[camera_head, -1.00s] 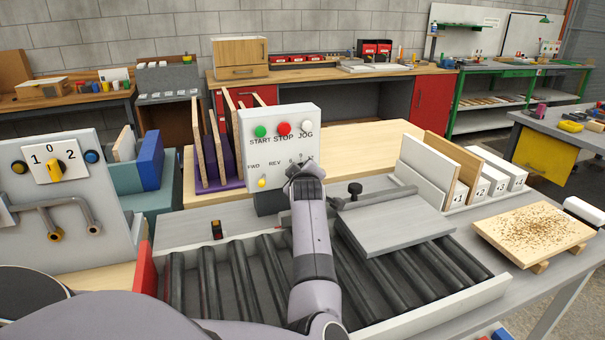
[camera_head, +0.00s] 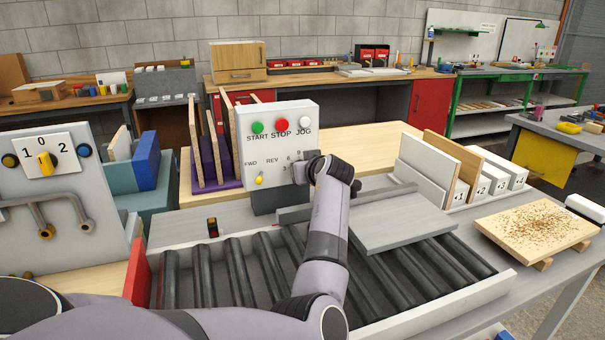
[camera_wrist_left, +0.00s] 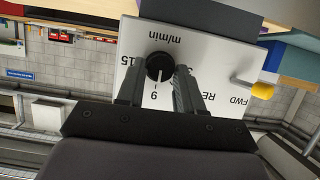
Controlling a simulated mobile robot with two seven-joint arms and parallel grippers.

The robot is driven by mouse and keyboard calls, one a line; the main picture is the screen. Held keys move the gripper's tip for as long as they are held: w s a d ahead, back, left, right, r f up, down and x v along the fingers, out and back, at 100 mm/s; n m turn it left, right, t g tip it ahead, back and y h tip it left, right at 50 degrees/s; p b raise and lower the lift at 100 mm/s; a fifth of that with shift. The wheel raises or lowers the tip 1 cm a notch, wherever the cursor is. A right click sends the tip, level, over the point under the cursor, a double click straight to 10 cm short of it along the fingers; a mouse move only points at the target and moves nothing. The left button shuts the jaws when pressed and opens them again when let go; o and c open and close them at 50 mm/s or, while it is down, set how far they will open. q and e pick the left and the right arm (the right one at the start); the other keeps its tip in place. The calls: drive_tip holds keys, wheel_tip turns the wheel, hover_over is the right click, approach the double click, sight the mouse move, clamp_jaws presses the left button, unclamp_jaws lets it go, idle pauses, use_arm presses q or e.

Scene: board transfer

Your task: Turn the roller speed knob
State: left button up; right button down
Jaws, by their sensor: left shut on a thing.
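The roller speed knob (camera_wrist_left: 160,67) is a round black dial with a white pointer line, low on the white control panel (camera_head: 243,140). In the left wrist view, which is upside down, the pointer aims at a single digit beneath it, with "15" and "m/min" printed nearby. My left gripper (camera_wrist_left: 160,80) is shut on the knob, one finger on either side. In the head view my wrist and gripper (camera_head: 304,168) cover the knob and part of its scale. My right gripper is not in view.
A yellow FWD/REV lever (camera_head: 260,179) sits left on the panel; green, red and white buttons sit above. Black rollers (camera_head: 205,272) and a grey board (camera_head: 400,222) lie in front. A panel with a yellow switch (camera_head: 45,163) stands left; a wooden board (camera_head: 535,228) lies right.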

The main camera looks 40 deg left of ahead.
use_arm(q)
drive_tip(key=m+g+y, duration=0.1)
drive_tip(key=m, duration=0.1)
drive_tip(key=m+g+b, duration=0.1)
drive_tip(key=m, duration=0.1)
drive_tip(key=m+g+y+b, duration=0.1)
drive_tip(key=m, duration=0.1)
drive_tip(key=shift+w+d+f+y, duration=0.1)
drive_tip(key=shift+w+f+y, duration=0.05)
drive_tip(key=shift+w+y, duration=0.2)
idle(0.5)
drive_tip(key=o, duration=1)
drive_tip(key=shift+d+b, duration=0.1)
drive_tip(key=shift+b, duration=0.2)
drive_tip(key=shift+b+v, duration=0.4)
drive_tip(key=shift+v, duration=3.1)
drive_tip(key=shift+w, duration=0.1)
